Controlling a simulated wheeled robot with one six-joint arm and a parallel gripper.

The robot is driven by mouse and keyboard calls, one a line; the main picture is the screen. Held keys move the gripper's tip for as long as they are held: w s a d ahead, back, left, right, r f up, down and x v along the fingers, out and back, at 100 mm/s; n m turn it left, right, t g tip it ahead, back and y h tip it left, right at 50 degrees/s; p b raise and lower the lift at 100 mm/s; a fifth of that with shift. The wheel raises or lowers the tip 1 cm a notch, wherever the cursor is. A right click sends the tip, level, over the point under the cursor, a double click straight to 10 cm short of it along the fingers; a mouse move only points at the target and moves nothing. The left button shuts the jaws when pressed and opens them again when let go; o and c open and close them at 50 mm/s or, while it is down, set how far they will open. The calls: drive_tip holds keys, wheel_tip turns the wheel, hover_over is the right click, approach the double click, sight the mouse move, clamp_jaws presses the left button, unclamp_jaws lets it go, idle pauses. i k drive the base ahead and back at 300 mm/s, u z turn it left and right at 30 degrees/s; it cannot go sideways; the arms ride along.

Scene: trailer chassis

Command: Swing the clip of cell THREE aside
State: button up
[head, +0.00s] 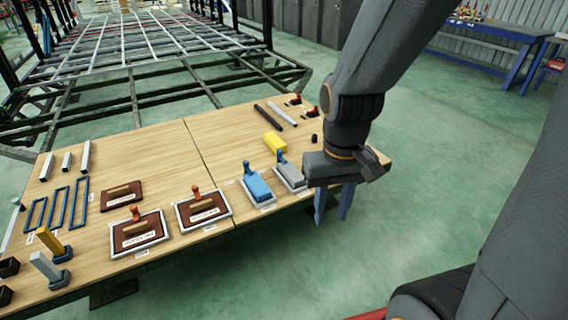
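Small trays with upright clips stand along the front of the wooden table. One tray holds a blue block (256,186) with a blue-topped clip (248,168) at its back left. Beside it on the right, a grey block (291,176) has another blue-topped clip (280,156). Two white-framed trays hold brown plates (138,231) (203,207), with red clips (135,213) (196,192) standing at their backs. The labels are too small to read, so I cannot tell which cell is THREE. My gripper (345,168) is at the table's right end, just right of the grey block; its fingers cannot be made out.
A yellow block (275,143), a black bar (267,116) and a light bar (283,115) lie behind the blue and grey blocks. Blue frames (60,206) and metal tubes (66,161) lie at the left. The trailer chassis (150,100) stands behind the table. Green floor is open at the right.

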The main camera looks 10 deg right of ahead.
sight(246, 163)
drive_tip(key=z, duration=0.05)
drive_tip(key=k, duration=0.5)
drive_tip(key=u, duration=0.65)
drive_tip(key=i, duration=1.75)
drive_tip(key=z, duration=0.65)
